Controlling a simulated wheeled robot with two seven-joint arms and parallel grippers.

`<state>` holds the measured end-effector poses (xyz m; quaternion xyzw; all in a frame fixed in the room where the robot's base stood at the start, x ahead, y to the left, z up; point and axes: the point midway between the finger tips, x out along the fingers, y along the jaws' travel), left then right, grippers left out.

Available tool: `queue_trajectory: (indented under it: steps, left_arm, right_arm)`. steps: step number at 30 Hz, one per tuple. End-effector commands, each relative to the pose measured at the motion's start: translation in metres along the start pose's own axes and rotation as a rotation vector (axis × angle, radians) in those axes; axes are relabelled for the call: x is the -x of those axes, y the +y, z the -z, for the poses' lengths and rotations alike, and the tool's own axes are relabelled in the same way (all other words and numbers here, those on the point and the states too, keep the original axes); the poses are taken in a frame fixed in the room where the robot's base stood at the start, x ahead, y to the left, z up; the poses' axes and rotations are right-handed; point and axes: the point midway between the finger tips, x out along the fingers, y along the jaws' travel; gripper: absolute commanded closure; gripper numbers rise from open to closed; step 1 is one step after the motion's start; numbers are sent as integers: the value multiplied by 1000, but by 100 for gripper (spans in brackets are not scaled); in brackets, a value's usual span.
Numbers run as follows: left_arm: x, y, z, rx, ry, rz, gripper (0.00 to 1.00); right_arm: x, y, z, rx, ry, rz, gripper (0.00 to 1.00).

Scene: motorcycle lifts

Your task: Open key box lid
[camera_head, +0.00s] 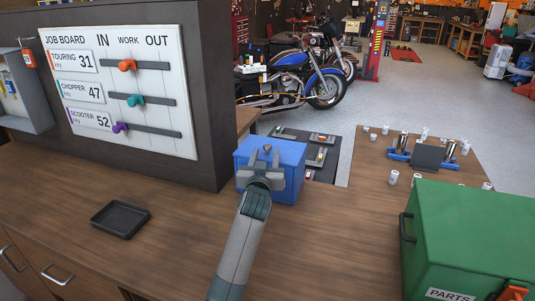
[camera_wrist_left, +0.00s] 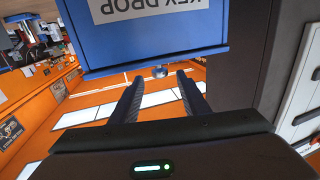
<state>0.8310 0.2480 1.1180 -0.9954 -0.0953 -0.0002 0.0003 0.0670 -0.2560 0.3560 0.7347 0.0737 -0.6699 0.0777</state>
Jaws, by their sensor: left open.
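The blue key box (camera_head: 290,153) stands on the wooden counter at the end of the dark partition, and its lid looks shut. In the left wrist view the blue box (camera_wrist_left: 200,55) fills the top, with an upside-down "KEY DROP" label (camera_wrist_left: 150,8). My right gripper is not in view.
A black tray (camera_head: 120,219) lies on the counter at left. The job board (camera_head: 118,70) hangs on the partition (camera_head: 215,100). A green parts box (camera_head: 470,235) stands at right. Clear counter lies between the tray and the blue box.

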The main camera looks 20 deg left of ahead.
Motion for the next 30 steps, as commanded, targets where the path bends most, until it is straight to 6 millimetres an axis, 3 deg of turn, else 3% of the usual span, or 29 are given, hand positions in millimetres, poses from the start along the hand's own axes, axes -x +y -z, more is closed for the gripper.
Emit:
queue_trajectory:
  steps: [6,12,25,30]
  left_arm:
    - [-32,0,-3,0,1,0,58]
    - [-49,0,-1,0,1,-1,58]
    - [-54,0,0,1,-1,0,58]
    - [-54,0,0,1,0,0,99]
  right_arm:
    - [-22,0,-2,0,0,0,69]
    - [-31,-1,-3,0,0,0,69]
    - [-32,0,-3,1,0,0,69]
    - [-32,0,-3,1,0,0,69]
